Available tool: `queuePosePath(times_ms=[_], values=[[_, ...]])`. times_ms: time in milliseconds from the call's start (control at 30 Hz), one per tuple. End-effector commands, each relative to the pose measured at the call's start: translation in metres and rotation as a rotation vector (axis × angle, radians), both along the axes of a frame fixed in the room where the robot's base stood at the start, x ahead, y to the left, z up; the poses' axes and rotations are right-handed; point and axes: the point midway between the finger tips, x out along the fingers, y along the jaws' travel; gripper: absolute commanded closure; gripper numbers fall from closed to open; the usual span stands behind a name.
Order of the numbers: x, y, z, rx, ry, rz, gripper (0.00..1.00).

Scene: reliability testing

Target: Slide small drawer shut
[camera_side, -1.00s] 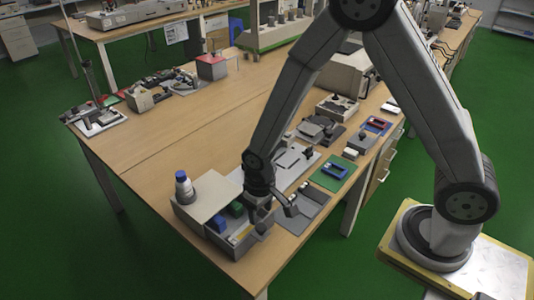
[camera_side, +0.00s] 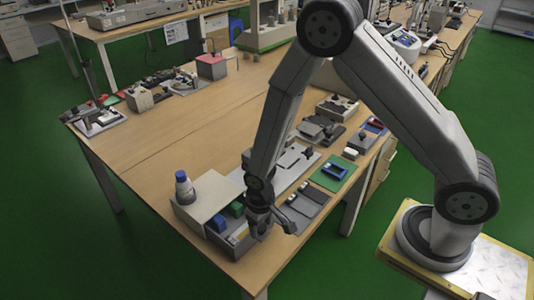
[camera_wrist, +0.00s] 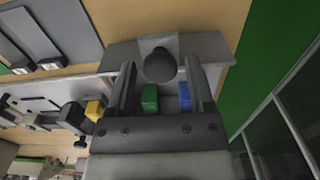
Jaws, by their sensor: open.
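The small grey drawer (camera_side: 232,250) stands pulled out of its light grey cabinet (camera_side: 208,194). It holds a green block (camera_side: 236,209) and a blue block (camera_side: 219,224). In the wrist view, the drawer front (camera_wrist: 209,46) has a dark round knob (camera_wrist: 160,68). My gripper (camera_side: 263,228) is at the front end of the drawer. In the wrist view, my gripper (camera_wrist: 160,62) is open, with one finger on each side of the knob. The fingers do not visibly pinch it. The green block (camera_wrist: 149,100) and blue block (camera_wrist: 185,97) show between the fingers.
A bottle with a blue cap (camera_side: 184,188) stands on the cabinet. Grey trays (camera_side: 305,203) and a green board with a blue part (camera_side: 330,172) lie to the right. The table edge runs close in front of the drawer. The table's middle is clear.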

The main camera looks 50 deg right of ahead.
Motion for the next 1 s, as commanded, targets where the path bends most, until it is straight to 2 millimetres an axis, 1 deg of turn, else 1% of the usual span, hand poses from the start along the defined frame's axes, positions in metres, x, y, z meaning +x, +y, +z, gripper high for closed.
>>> queuePosePath(times_ms=[33, 67, 100, 200, 467, 1000], values=[[0.000, 0.000, 0.000, 0.000, 0.000, 0.000, 0.32], [0.000, 0.000, 0.000, 0.000, 0.000, 0.000, 0.42], [0.000, 0.000, 0.000, 0.000, 0.000, 0.000, 0.55], [0.000, 0.000, 0.000, 0.000, 0.000, 0.000, 0.82], [0.003, 0.000, 0.000, 0.000, 0.000, 0.000, 0.82], [0.036, 0.000, 0.000, 0.000, -0.001, 0.000, 0.82]])
